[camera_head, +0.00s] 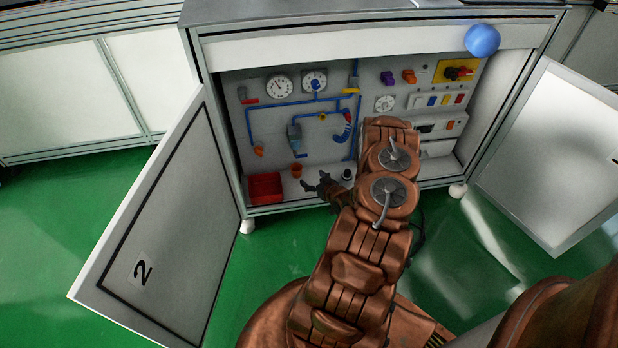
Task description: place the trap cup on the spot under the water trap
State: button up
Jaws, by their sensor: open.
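A small orange cup (296,170), which looks like the trap cup, stands upright on the cabinet floor. It is below the blue-grey water trap (294,138) on the back panel. The spot itself cannot be made out at this size. My gripper (307,184) is inside the cabinet, low over its floor, with its fingers open and pointing left. The fingertips are just in front of and slightly right of the cup. I see nothing between them, and I cannot tell whether a finger touches the cup.
A red bin (265,188) stands left of the cup. A small black item (347,175) stands right of my gripper. Blue pipes and gauges (279,86) cover the back panel. Open doors, the left one marked 2 (165,240), flank the cabinet. A blue ball (482,40) is at the top right.

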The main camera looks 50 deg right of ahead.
jog(key=a+r+n+g, duration=0.1)
jog(key=a+r+g, duration=0.4)
jog(key=r, duration=0.7)
jog(key=a+r+n+g, duration=0.1)
jog(key=a+r+g, duration=0.4)
jog(key=r, duration=0.7)
jog(key=s+a+r+g+y, duration=0.1)
jog(key=s+a+r+g, duration=0.1)
jog(key=s+a+r, duration=0.4)
jog(key=s+a+r+g+y, duration=0.1)
jog(key=s+a+r, duration=0.5)
jog(key=s+a, duration=0.8)
jog(key=s+a+r+n+g+y, duration=0.1)
jog(key=s+a+r+g, duration=0.3)
jog(key=s+a, duration=0.6)
notch_tip(320, 180, up, 3)
jog(key=shift+a+f+y, duration=0.15)
jog(key=shift+a+y, duration=0.25)
jog(key=shift+a, duration=0.55)
